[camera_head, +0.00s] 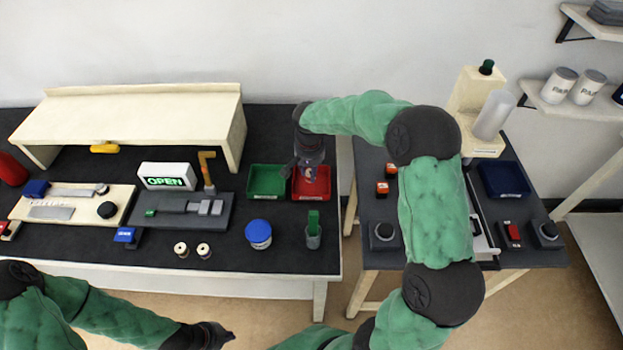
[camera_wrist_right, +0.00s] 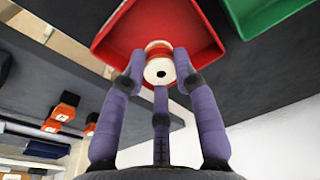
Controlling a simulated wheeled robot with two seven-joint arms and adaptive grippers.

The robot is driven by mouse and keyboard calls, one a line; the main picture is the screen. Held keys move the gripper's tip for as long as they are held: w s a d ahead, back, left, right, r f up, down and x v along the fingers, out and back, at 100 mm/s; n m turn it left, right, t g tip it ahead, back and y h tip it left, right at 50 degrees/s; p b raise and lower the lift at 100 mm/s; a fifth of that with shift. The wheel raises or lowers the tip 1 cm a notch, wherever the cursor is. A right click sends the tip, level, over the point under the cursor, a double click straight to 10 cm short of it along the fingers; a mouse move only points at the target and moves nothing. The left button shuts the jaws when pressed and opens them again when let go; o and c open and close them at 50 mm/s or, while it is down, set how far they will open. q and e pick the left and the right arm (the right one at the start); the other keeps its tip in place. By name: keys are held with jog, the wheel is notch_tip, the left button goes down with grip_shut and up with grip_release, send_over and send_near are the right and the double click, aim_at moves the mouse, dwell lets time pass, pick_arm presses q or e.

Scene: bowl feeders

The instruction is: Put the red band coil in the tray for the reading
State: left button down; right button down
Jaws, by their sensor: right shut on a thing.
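The red band coil (camera_wrist_right: 159,68), a cream spool with a red band, is between the purple fingers of my right gripper (camera_wrist_right: 160,75), which is shut on it. In the head view my right gripper (camera_head: 306,176) points down over the red tray (camera_head: 325,193). The red tray also shows behind the coil in the right wrist view (camera_wrist_right: 112,42); whether the coil touches its floor I cannot tell. A green tray (camera_head: 267,182) is just left of the red one. A blue tray (camera_head: 503,180) is on the right table. My left gripper (camera_head: 228,336) is low, off the table's front; its jaw state is unclear.
Two cream spools (camera_head: 181,249) (camera_head: 203,250) stand near the left table's front edge. A blue-lidded jar (camera_head: 258,234) and a cup with a green item (camera_head: 313,236) stand in front of the trays. An OPEN sign (camera_head: 167,177) stands behind a grey device (camera_head: 183,209).

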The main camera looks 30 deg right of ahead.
jog(key=shift+w+d+f, duration=0.1)
jog(key=shift+d+f, duration=0.1)
jog(key=shift+f, duration=0.1)
notch_tip(320, 180, down, 4)
jog(key=shift+w+d+r+b, duration=0.15)
jog(key=shift+r+b, duration=0.1)
jog(key=shift+b, duration=0.4)
jog(key=c, duration=1.4)
grip_release()
jog(key=shift+f, duration=0.1)
jog(key=o, duration=0.5)
jog(key=shift+c, duration=0.2)
